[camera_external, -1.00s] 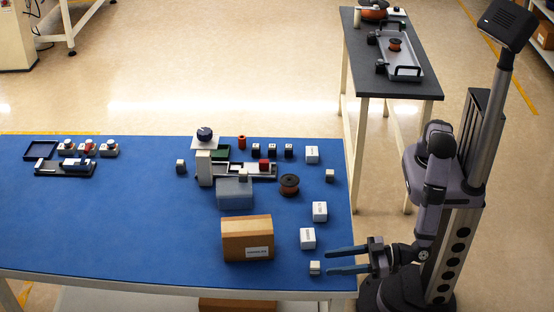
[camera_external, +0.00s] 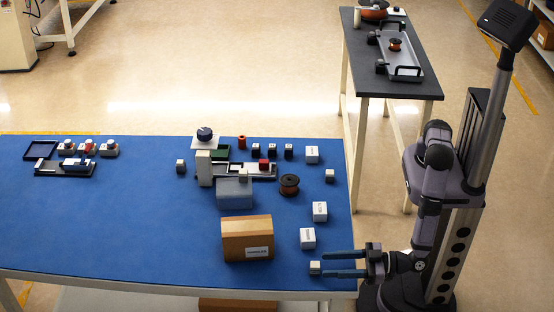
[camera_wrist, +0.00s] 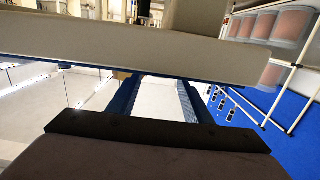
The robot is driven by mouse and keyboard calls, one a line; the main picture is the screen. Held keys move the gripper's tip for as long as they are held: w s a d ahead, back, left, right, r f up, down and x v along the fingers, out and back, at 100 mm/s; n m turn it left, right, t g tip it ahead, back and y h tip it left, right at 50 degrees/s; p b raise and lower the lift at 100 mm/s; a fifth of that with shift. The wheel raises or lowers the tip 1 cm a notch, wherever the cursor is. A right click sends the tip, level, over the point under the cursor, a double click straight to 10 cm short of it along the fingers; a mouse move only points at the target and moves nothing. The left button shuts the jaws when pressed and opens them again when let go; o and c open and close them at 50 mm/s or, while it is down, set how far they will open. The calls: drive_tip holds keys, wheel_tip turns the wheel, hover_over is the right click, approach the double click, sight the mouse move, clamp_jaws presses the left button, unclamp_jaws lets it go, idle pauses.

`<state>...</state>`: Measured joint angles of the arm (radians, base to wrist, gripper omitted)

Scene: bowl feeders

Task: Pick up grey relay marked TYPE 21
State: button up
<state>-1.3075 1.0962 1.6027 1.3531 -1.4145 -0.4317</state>
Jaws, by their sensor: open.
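Small light-grey blocks that look like relays stand on the blue table: one at the front right (camera_external: 315,268), one farther back near the right edge (camera_external: 329,176) and one left of the centre fixture (camera_external: 180,166). Their markings are too small to read, so I cannot tell which is TYPE 21. My gripper (camera_external: 325,264) is open, its long blue fingers pointing left at the table's right edge. The fingertips are very close to the front-right grey block; contact is unclear. In the wrist view the fingers (camera_wrist: 160,84) are apart, partly hidden behind a pale bar.
A brown cardboard box (camera_external: 247,239) stands left of the gripper. White labelled boxes (camera_external: 308,238) (camera_external: 320,211) stand just behind the front-right block. The table's left middle is clear.

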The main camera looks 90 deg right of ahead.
sight(321, 272)
drive_tip(key=shift+w+f+p, duration=0.1)
drive_tip(key=shift+w+p, duration=0.2)
drive_tip(key=shift+w, duration=1.45)
drive_tip(key=shift+c, duration=0.6)
drive_tip(key=c, duration=1)
wheel_tip(321, 272, up, 10)
drive_tip(key=shift+w+d+b, duration=0.1)
drive_tip(key=shift+b, duration=0.3)
